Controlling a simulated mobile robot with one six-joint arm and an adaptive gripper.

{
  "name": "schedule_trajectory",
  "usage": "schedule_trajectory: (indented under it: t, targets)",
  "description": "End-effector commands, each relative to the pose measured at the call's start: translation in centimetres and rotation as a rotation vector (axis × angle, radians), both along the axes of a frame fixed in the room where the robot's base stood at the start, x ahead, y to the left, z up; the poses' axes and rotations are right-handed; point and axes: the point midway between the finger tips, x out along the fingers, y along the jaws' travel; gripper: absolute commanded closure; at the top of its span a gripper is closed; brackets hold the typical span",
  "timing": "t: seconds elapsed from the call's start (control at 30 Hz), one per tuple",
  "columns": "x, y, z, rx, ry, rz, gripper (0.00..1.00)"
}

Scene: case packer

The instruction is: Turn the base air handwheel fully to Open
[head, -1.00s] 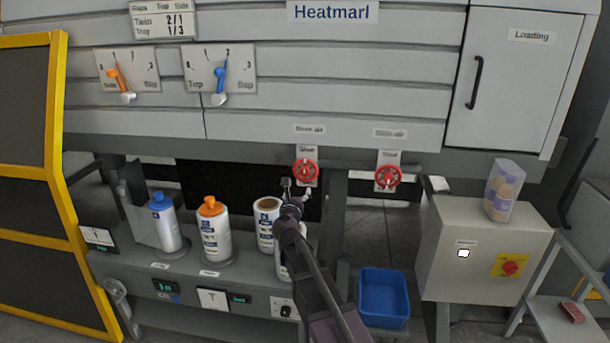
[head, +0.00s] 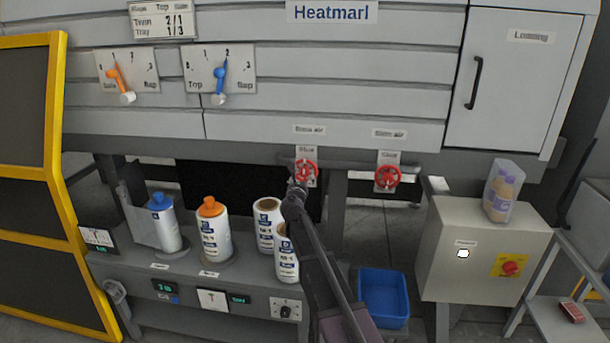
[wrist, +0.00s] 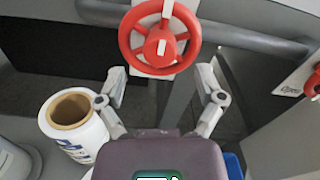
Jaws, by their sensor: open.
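The base air handwheel (head: 306,173) is the left of two red wheels under the machine's front edge, below a blurred label that seems to read "Base air". It also fills the top middle of the wrist view (wrist: 128,38), with red spokes and a white mark at its hub. A small pale plate (head: 306,151) shows behind it; its word is too blurred to read surely. My gripper (head: 298,184) is just in front of and below the wheel. In the wrist view its two fingers (wrist: 160,76) are spread apart below the rim, with nothing between them.
A second red handwheel (head: 387,177) is to the right. Below are a shelf with white bottles (head: 287,264), a blue bin (head: 384,297) and a grey cabinet (head: 450,260). A pipe (wrist: 240,38) runs behind the wheel.

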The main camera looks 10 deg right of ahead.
Motion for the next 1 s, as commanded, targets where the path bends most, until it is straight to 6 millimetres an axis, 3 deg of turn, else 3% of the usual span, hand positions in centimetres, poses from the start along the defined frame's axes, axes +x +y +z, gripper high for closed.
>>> schedule_trajectory:
  t: [0.1, 0.3, 0.73, 1.0]
  targets:
    - [1.8, -0.5, 0.0, 0.0, 0.0, -0.001, 0.13]
    - [3.2, -1.0, 0.0, 0.0, 0.0, 0.001, 0.13]
    - [3.6, -1.1, 0.0, 0.0, 0.0, 0.001, 0.13]
    - [3.6, -1.1, 0.0, 0.0, 0.0, 0.001, 0.93]
